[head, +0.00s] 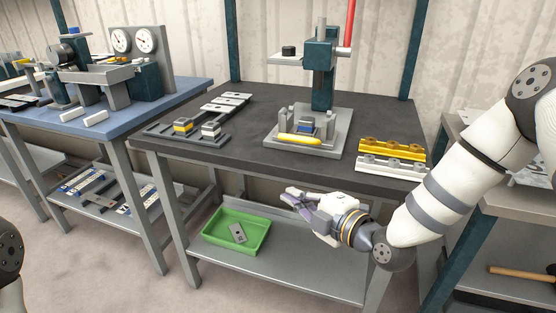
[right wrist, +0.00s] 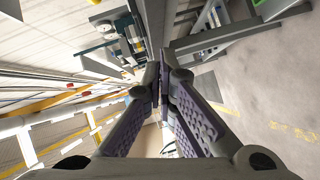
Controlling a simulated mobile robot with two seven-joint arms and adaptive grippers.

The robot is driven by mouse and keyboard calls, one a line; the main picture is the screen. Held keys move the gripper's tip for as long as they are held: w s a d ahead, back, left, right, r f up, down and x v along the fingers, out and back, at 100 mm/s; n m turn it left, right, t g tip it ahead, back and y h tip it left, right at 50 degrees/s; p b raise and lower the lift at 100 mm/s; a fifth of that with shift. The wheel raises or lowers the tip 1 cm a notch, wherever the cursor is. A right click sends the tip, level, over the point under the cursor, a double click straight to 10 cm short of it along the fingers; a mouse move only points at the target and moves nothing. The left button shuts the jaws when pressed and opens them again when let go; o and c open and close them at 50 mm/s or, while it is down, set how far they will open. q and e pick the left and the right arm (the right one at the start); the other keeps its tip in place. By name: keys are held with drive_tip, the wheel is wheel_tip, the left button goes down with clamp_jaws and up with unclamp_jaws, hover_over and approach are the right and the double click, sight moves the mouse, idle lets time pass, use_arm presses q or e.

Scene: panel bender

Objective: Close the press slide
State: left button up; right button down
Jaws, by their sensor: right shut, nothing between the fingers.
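The press stands on the dark worktable, with a teal column (head: 323,80), a red lever (head: 350,22) and a grey base (head: 335,131). A yellow bar (head: 298,140) lies across the front of the base, with a small blue and grey block (head: 307,126) behind it. I cannot tell for sure which part is the slide or how far out it stands. My right gripper (head: 288,196) is shut and empty in front of the table, apart from the press. Its closed fingers also show in the right wrist view (right wrist: 161,82). My left gripper is out of view.
Yellow and silver rails (head: 392,150) lie at the table's right front. Flat fixtures with small blocks (head: 187,128) lie at its left. A green tray (head: 262,243) sits on the lower shelf. A blue-topped bench (head: 185,92) with gauges stands left. The table's front edge (head: 240,163) lies between my gripper and the press.

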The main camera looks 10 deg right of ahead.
wheel_tip(320, 180, up, 5)
drive_tip(key=w+n+t+y, duration=0.1)
drive_tip(key=w+n+t, duration=0.1)
drive_tip(key=n, duration=0.1)
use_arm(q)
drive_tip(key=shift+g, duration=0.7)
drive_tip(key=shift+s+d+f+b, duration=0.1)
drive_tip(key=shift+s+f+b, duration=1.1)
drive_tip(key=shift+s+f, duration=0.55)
use_arm(e)
drive_tip(key=shift+w+a+r, duration=0.1)
drive_tip(key=shift+w+a, duration=0.05)
drive_tip(key=shift+w, duration=2.85)
drive_tip(key=shift+w+a+r, duration=0.1)
drive_tip(key=shift+w+a, duration=0.05)
drive_tip(key=shift+w, duration=2.8)
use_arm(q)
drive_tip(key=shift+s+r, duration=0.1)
